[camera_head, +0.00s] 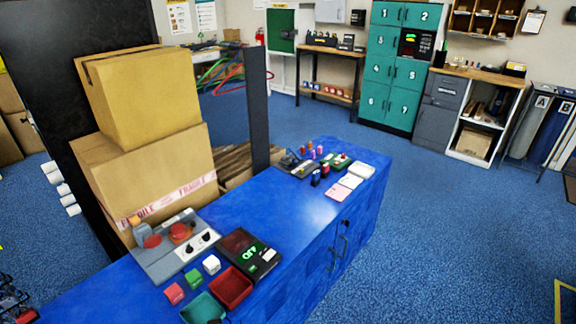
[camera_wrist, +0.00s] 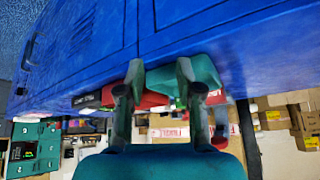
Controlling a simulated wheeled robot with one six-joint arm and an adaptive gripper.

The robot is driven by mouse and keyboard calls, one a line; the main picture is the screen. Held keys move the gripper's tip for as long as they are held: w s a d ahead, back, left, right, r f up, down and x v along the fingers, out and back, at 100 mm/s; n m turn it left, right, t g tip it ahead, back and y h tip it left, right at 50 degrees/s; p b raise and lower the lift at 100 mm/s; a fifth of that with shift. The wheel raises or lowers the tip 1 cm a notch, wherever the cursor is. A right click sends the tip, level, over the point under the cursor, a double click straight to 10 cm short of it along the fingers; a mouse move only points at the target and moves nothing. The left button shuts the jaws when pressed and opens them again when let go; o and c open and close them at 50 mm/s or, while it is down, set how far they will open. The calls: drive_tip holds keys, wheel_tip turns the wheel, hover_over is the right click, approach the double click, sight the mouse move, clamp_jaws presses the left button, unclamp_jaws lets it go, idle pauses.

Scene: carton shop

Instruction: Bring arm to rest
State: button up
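My gripper (camera_wrist: 160,72) shows in the wrist view with its two dark fingers spread apart. Nothing is held between them. The blue cabinet's front (camera_wrist: 90,45) fills the upper part of that view, which appears upside down. Behind the fingers I see the teal tray (camera_wrist: 207,70) and the red tray (camera_wrist: 150,99) at the cabinet's edge; the fingers partly cover them. I cannot tell the exact gap between the fingers and the trays. I cannot make out my gripper in the head view.
The blue counter (camera_head: 285,215) carries a red tray (camera_head: 232,287), a teal tray (camera_head: 203,308), small cubes (camera_head: 193,278), a black display device (camera_head: 248,252) and a grey control panel (camera_head: 172,245). Stacked cartons (camera_head: 150,165) stand behind it. Open blue floor (camera_head: 450,230) lies right, before teal lockers (camera_head: 400,75).

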drive_tip(key=s+d+f+t, duration=0.1)
drive_tip(key=s+d+f, duration=0.25)
drive_tip(key=d, duration=0.35)
drive_tip(key=s+d+f+t, duration=0.1)
drive_tip(key=s+d+f, duration=0.1)
drive_tip(key=d+f, duration=0.35)
drive_tip(key=s+d+r+m+t, duration=0.1)
drive_tip(key=s+d+r+t, duration=0.1)
drive_tip(key=s+d, duration=0.85)
drive_tip(key=s+d+r+m+t+h, duration=0.1)
drive_tip(key=s+d+r+t, duration=0.1)
drive_tip(key=s+d+r, duration=0.4)
drive_tip(key=s+d+r+m+t+h, duration=0.1)
drive_tip(key=s+d+r+t, duration=0.1)
drive_tip(key=s+d+r, duration=0.5)
drive_tip(key=s+r, duration=0.6)
drive_tip(key=shift+s+m+t, duration=0.15)
drive_tip(key=shift+m+t, duration=0.15)
drive_tip(key=shift+t, duration=0.1)
drive_tip(key=shift+r, duration=0.1)
